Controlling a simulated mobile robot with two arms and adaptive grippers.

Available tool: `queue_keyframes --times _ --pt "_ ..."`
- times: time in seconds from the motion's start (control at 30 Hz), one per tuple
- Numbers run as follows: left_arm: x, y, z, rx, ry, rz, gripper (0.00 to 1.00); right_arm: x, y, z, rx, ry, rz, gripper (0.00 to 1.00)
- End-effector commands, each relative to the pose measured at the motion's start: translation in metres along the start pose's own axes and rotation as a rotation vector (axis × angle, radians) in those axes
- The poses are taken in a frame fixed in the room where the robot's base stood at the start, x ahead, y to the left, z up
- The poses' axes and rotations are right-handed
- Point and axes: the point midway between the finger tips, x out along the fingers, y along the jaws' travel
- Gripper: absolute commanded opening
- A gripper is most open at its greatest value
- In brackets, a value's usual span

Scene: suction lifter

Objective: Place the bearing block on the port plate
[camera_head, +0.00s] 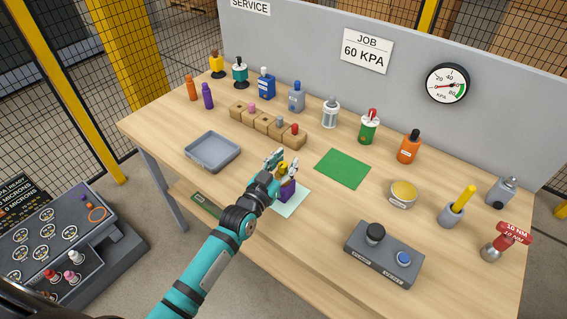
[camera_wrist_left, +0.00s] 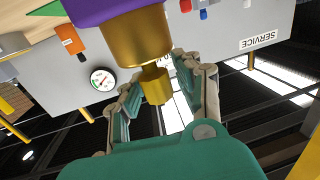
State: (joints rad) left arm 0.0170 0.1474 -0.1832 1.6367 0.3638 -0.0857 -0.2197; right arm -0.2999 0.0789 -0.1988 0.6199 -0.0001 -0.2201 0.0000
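A purple piece with a brass top (camera_head: 288,188) stands on a pale green plate (camera_head: 294,207) near the table's front edge. In the left wrist view its purple body (camera_wrist_left: 110,8) and stepped brass stem (camera_wrist_left: 137,40) show close up. My left gripper (camera_head: 282,160) is at this piece with its fingers spread. In the left wrist view the narrow stem end lies between the fingers, with gaps beside it. No label marks a bearing block or port plate, so I cannot tell for certain which they are. My right gripper is out of view.
A grey tray (camera_head: 212,152) and a wooden rack (camera_head: 267,123) stand to the left. A green mat (camera_head: 342,169) lies to the right. A grey control box (camera_head: 384,252) sits at the front right. Bottles line the back. A dark cart (camera_head: 75,240) stands at the left.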

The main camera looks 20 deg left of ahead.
Motion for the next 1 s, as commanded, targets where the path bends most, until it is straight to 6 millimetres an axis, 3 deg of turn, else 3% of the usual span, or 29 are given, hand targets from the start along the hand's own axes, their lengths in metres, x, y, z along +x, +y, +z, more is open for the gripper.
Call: queue_keyframes --times 0.17,0.63,0.8,1.0 --pt "-0.011 0.0 0.0 0.0 -0.002 0.0 0.33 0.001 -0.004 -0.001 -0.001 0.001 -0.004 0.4" --pt "-0.103 0.0 0.0 0.0 -0.002 0.0 0.33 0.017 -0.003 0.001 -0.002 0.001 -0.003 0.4" --pt "-0.118 0.0 -0.002 0.001 0.0 0.0 0.33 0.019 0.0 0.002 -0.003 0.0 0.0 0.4" --pt "-0.12 0.0 -0.003 0.001 0.001 0.0 0.33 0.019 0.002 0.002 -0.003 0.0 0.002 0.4"
